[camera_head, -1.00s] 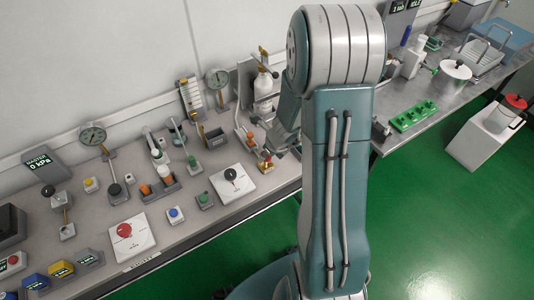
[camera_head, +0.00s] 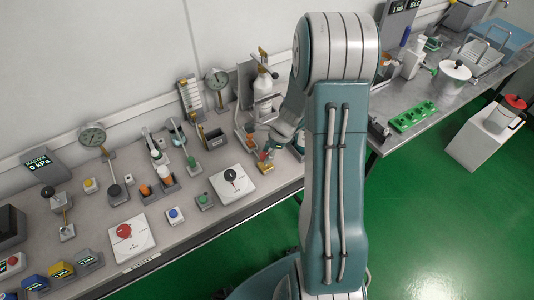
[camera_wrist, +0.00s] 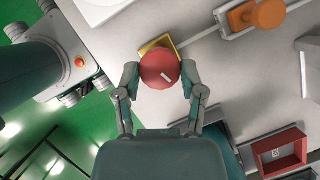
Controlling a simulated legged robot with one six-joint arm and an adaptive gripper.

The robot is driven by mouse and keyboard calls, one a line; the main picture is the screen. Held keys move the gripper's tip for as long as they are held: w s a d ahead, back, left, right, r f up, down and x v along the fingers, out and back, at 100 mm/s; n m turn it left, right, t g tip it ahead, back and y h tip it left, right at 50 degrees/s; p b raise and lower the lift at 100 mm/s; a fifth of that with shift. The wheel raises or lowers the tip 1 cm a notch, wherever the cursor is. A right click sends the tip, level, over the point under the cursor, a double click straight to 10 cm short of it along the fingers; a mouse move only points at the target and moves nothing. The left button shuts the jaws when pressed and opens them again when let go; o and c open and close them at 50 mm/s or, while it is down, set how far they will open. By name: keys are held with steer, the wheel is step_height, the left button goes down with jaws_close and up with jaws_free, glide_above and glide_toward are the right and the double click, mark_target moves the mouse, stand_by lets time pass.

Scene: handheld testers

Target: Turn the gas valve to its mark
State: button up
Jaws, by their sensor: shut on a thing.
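The gas valve shows in the wrist view as a round red knob (camera_wrist: 161,69) with a short white mark pointing to the lower right. Its yellow base (camera_wrist: 157,45) shows beyond the knob. My gripper (camera_wrist: 160,79) is shut on the knob, one finger on its left side and one on its right. In the head view the small brass and red valve (camera_head: 264,166) stands near the bench's front edge, with my gripper (camera_head: 271,150) over it, partly hidden by my arm. No target mark can be made out.
An orange knob (camera_wrist: 268,14) on a grey base lies at the upper right of the wrist view. A red open box (camera_wrist: 280,153) is at the lower right. In the head view a white plate with a black knob (camera_head: 232,175) stands left of the valve. Green floor lies below the bench.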

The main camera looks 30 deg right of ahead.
steer(key=n+g, duration=0.1)
steer(key=n, duration=0.2)
steer(key=shift+w+f+n, duration=0.1)
steer(key=shift+n, duration=0.3)
steer(key=n+g, duration=0.1)
steer(key=n, duration=0.2)
steer(key=shift+w+n+g, duration=0.1)
steer(key=shift+n+g, duration=0.2)
steer(key=shift+g, duration=0.1)
steer(key=n+g, duration=0.1)
steer(key=n, duration=0.2)
steer(key=n+g+h, duration=0.1)
steer(key=n, duration=0.2)
steer(key=shift+w+n, duration=0.2)
steer(key=shift+n, duration=0.1)
steer(key=o, duration=1.1)
